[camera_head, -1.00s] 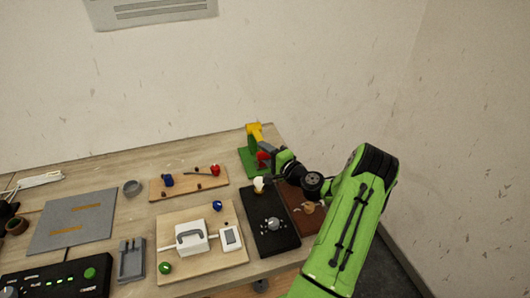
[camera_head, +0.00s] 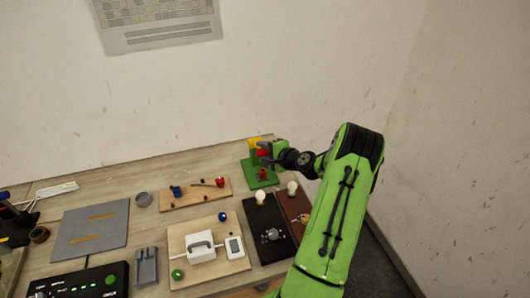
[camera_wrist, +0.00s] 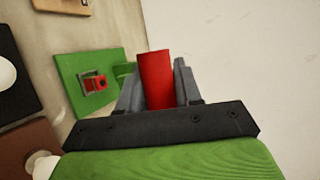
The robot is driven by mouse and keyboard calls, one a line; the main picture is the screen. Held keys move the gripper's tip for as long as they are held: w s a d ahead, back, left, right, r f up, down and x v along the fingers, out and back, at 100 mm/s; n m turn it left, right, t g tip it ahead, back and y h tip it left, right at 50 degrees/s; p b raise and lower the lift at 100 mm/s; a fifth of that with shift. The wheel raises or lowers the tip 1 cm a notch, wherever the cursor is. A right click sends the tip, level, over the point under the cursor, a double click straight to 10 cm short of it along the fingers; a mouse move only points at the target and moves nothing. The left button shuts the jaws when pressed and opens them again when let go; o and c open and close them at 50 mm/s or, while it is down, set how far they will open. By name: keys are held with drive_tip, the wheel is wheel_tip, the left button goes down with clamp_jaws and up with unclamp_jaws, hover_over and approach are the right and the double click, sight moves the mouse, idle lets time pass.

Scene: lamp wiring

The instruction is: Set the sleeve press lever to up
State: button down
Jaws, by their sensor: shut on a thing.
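The sleeve press is a green stand (camera_head: 262,178) with a yellow part (camera_head: 255,141), at the back right of the table in the head view. Its red lever handle (camera_wrist: 156,78) stands between the two grey fingers of my gripper (camera_wrist: 156,85) in the wrist view. My gripper (camera_head: 268,155) is shut on this handle, high on the press. My gripper and arm partly hide the press in the head view.
A wooden board (camera_head: 195,197) with red and blue parts lies to the left. The wall is close behind, and open air lies to the right.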

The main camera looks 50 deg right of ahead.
drive_tip(key=c, duration=0.8)
unclamp_jaws()
drive_tip(key=shift+c, duration=0.2)
drive_tip(key=b+v, duration=0.1)
drive_tip(key=v, duration=1.4)
drive_tip(key=shift+s+b, duration=0.3)
drive_tip(key=shift+b, duration=0.05)
drive_tip(key=shift+r, duration=0.1)
